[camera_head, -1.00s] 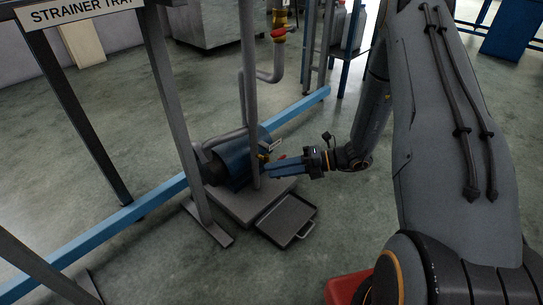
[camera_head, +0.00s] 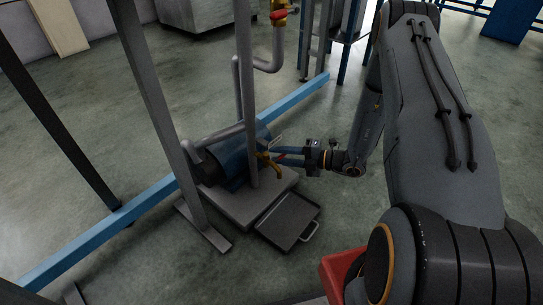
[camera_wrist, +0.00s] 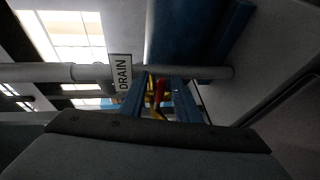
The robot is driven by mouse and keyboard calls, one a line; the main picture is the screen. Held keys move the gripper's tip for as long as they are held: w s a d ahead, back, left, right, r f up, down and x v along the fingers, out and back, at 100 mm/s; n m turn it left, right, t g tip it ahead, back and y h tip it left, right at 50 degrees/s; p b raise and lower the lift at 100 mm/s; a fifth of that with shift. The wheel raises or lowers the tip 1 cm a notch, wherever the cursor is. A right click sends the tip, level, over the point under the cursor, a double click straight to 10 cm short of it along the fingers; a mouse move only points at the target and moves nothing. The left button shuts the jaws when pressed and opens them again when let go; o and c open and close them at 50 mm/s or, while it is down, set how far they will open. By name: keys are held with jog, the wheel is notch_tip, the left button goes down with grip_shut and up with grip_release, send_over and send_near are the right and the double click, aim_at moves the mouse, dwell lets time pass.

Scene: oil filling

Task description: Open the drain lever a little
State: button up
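The drain lever, red, shows in the wrist view (camera_wrist: 160,88) between my two blue fingers, with yellow valve parts beside it. My gripper (camera_wrist: 163,97) is open, and its fingers stand on either side of the lever with gaps visible. In the head view the yellow drain valve (camera_head: 267,161) sits at the near end of the blue cylindrical body, and my gripper (camera_head: 283,155) reaches it from the right. The lever is mostly hidden there by the fingers. A white DRAIN sign (camera_wrist: 123,74) stands beside the valve.
A dark shallow tray (camera_head: 285,222) lies on the floor below the valve, beside the grey base slab (camera_head: 235,207). A grey vertical post (camera_head: 247,95) stands just left of the valve. A light blue floor beam (camera_head: 80,236) runs behind. A red object (camera_head: 342,268) is beside my base.

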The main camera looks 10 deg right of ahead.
jog(key=shift+b+x, duration=0.35)
jog(key=shift+x, duration=1.05)
grip_shut()
jog(key=m, duration=0.1)
jog(key=f+m+y, duration=0.1)
jog(key=m, duration=0.1)
jog(key=shift+s+a+f+y+b, duration=0.15)
jog(key=shift+y+b, duration=0.15)
jog(key=shift+b, duration=0.05)
